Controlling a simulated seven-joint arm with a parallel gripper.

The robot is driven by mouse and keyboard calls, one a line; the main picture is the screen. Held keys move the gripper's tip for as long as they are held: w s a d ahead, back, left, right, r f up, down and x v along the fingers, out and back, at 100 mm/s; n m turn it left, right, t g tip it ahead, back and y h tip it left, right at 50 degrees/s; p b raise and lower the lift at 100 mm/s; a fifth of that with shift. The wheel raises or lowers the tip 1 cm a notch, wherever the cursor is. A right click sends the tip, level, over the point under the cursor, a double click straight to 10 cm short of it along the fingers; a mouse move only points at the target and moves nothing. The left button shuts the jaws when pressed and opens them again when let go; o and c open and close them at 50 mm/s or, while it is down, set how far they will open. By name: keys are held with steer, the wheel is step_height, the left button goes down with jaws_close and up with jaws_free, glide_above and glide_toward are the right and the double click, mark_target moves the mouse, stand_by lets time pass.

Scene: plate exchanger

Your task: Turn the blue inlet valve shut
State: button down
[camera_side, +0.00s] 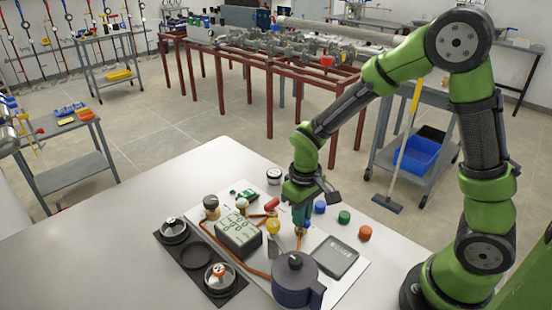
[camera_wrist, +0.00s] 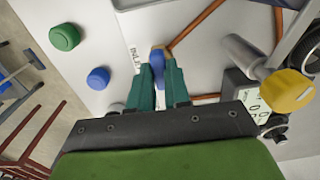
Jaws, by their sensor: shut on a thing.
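The blue inlet valve (camera_wrist: 157,58) shows in the wrist view as a narrow blue handle on the white board, beside printed lettering that is partly covered. My gripper (camera_wrist: 156,78) has its teal fingers on both sides of the handle and is shut on it. In the side view my gripper (camera_side: 301,222) points down at the board, and its fingers hide the valve there. A copper pipe (camera_wrist: 192,28) runs close to the valve in the wrist view.
Blue (camera_side: 320,207), green (camera_side: 344,216) and orange (camera_side: 365,233) caps stand right of my gripper. A grey scale (camera_side: 335,257), a dark blue pot (camera_side: 295,279), a display box (camera_side: 238,233) and a yellow-topped part (camera_wrist: 289,90) crowd the board. The left tabletop is clear.

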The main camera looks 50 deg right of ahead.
steer(key=c, duration=1.1)
jaws_free()
steer(key=shift+r, duration=0.1)
step_height(320, 180, up, 17)
steer(key=shift+f, duration=0.1)
steer(key=s+r+m+t, duration=0.1)
steer(key=s+t, duration=0.1)
steer(key=s, duration=0.1)
steer(key=s+r+m+t+y, duration=0.1)
steer(key=s+t, duration=0.1)
steer(key=s, duration=0.2)
steer(key=s+d+r+m+t+y, duration=0.1)
steer(key=s+t, duration=0.2)
steer(key=shift+s+r+m, duration=0.2)
steer(key=shift+m, duration=0.2)
